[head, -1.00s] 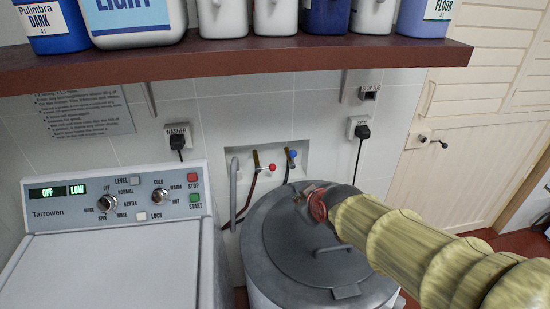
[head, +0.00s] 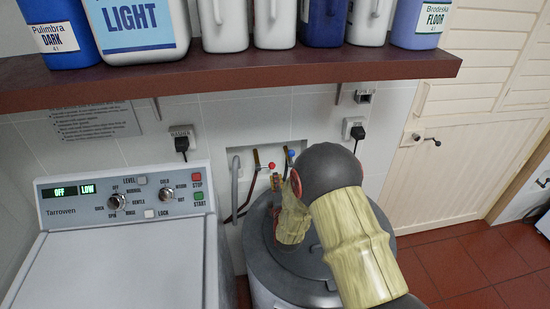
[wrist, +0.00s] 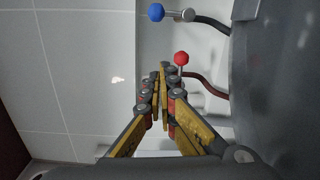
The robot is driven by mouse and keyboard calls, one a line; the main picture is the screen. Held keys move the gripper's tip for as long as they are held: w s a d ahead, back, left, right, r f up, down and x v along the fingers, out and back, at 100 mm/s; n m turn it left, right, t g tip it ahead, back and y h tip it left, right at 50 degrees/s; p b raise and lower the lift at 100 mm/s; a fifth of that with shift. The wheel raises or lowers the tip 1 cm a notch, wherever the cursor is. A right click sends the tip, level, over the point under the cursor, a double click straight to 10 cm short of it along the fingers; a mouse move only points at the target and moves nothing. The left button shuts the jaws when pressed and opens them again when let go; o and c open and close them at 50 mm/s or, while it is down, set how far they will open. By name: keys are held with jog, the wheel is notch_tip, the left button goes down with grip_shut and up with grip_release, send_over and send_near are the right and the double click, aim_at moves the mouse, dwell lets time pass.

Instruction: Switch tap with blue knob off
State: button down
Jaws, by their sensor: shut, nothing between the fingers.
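The blue-knobbed tap (head: 291,154) is in the wall recess, right of the red-knobbed tap (head: 271,167). In the wrist view the blue knob (wrist: 156,12) is at the top, with its metal stem pointing right to a dark hose. The red knob (wrist: 181,58) is below it. My gripper (wrist: 163,68) is shut and empty, its fingertips just left of and below the red knob. The blue knob is clear of the fingers. In the head view my gripper (head: 277,178) is partly hidden by my arm, in front of the recess; contact with the taps cannot be told.
A grey-lidded round tub (head: 262,240) stands below the taps, under my arm. A white washing machine (head: 120,265) stands at left. A brown shelf (head: 230,75) with several bottles hangs above. A black plug (head: 357,133) is on the wall at right.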

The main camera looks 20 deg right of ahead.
jog(key=shift+s+f+n+t, duration=0.2)
jog(key=shift+f+n+t, duration=0.1)
jog(key=shift+f+n, duration=0.15)
jog(key=x, duration=0.9)
jog(key=shift+w+b, duration=0.15)
jog(key=shift+b, duration=0.25)
jog(key=d, duration=0.4)
jog(key=shift+w+r, duration=0.3)
jog(key=shift+r, duration=0.1)
